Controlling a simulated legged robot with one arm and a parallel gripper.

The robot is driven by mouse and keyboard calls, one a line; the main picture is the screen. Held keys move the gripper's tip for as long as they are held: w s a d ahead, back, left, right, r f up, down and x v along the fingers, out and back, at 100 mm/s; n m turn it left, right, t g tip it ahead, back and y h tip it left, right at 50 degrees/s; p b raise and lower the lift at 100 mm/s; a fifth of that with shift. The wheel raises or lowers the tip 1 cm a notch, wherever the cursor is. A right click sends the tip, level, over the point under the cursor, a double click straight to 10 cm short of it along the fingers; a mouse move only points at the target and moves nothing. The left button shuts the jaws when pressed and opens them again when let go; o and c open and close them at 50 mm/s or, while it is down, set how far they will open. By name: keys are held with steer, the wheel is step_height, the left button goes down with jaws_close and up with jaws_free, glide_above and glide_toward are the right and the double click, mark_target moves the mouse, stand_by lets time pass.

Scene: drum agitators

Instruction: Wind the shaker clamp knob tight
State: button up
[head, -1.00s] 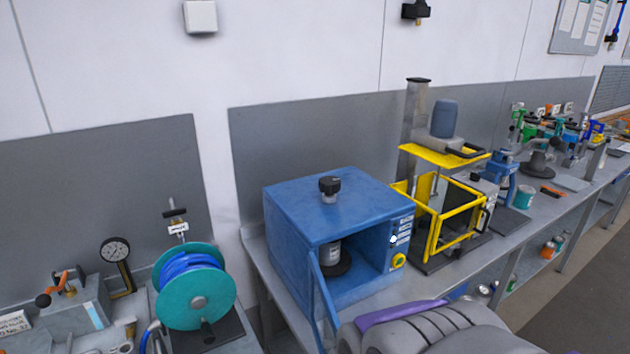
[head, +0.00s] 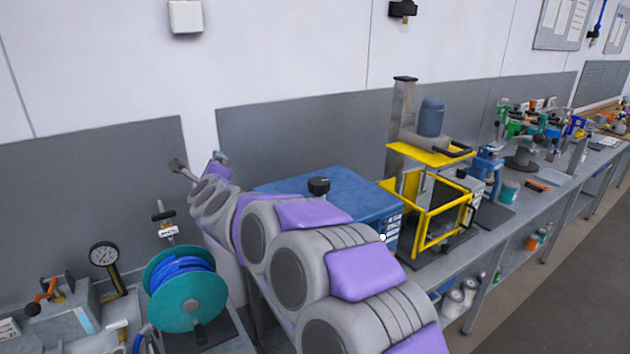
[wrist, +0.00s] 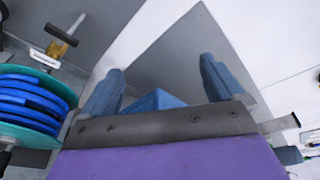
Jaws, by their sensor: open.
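The shaker is a blue box (head: 362,192) on the bench in the head view. Its black clamp knob (head: 319,185) stands on top of the box. My arm crosses in front and hides most of the box's front and opening. My gripper (head: 199,161) is open and empty, raised left of the box and well apart from the knob. In the wrist view, my gripper (wrist: 158,78) has its two blue fingers spread wide. A blue corner of the box (wrist: 155,101) shows between them, beyond the gripper's body. The knob is not visible there.
A teal hose reel (head: 185,287) with blue hose stands at left, near a dial gauge (head: 104,257). A yellow-framed machine (head: 445,210) stands close to the right of the shaker. The grey wall panel (head: 290,130) is behind. The space above the shaker is open.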

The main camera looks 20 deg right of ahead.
steer(key=w+d+f+m+h, duration=0.1)
steer(key=w+d+m+h, duration=0.35)
steer(key=d+m, duration=0.2)
steer(key=m+g+h+p, duration=0.1)
steer(key=m+g+h, duration=0.6)
steer(key=m+h, duration=0.85)
glide_toward(321, 180)
steer(key=w+d+y, duration=0.1)
steer(key=d, duration=0.2)
steer(key=w+d+r+m+y+p, duration=0.1)
steer(key=w+d, duration=0.1)
steer(key=d, duration=0.1)
steer(key=w+d+r+m, duration=0.1)
steer(key=d, duration=0.2)
steer(key=shift+w+y+p, duration=0.2)
steer(key=shift+y+p, duration=0.2)
steer(key=shift+a, duration=0.5)
steer(key=shift+c, duration=0.9)
steer(key=shift+d, duration=0.3)
steer(key=c, duration=0.5)
steer(key=shift+a, duration=0.1)
steer(key=shift+c, duration=1.3)
